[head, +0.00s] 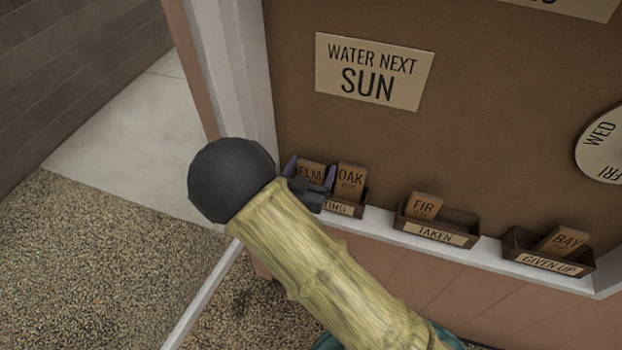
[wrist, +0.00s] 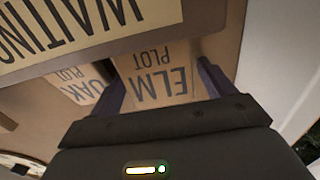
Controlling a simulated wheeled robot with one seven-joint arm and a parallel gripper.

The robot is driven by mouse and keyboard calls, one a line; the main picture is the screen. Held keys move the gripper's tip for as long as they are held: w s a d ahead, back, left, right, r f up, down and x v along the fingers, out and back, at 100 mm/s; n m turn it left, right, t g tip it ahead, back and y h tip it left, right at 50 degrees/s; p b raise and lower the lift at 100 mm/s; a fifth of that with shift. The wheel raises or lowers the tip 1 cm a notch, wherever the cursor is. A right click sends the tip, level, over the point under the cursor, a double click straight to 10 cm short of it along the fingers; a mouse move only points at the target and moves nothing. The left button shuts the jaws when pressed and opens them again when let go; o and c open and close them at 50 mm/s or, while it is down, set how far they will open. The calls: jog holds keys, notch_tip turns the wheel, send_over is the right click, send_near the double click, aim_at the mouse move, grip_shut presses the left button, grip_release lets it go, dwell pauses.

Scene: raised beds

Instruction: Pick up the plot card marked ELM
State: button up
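The ELM plot card (head: 311,172) is a small brown card standing in the left box (head: 346,209), whose label reads "...TING" in the head view and WAITING in the wrist view. The card's face, upside down, fills the middle of the wrist view (wrist: 158,78). My gripper (head: 310,173) is at this card, with one purple finger on each side of it. In the wrist view my gripper (wrist: 163,88) has its fingers apart, near the card's two side edges. I see no clear grip on the card. My arm hides the left part of the box.
The OAK card (head: 351,178) stands in the same box, close to the right finger in the head view. The TAKEN box (head: 436,235) holds the FIR card (head: 425,206). The GIVEN UP box (head: 548,263) holds the BAY card (head: 563,241). A brown board (head: 470,130) rises behind the white ledge (head: 385,224).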

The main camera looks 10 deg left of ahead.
aim_at(315, 142)
jog(key=c, duration=0.8)
jog(key=shift+s+r+b, duration=0.1)
jog(key=shift+r+b, duration=0.05)
jog(key=shift+b, duration=0.3)
jog(key=shift+s+r+b, duration=0.1)
jog(key=shift+r+b, duration=0.15)
jog(key=shift+b, duration=0.05)
notch_tip(315, 142, up, 6)
jog(key=shift+f+b, duration=0.15)
jog(key=shift+b, duration=0.7)
jog(key=s+a+b, duration=0.1)
jog(key=s+b, duration=0.4)
jog(key=s, duration=1.4)
jog(key=shift+s+a+r, duration=0.25)
jog(key=shift+s+a, duration=0.05)
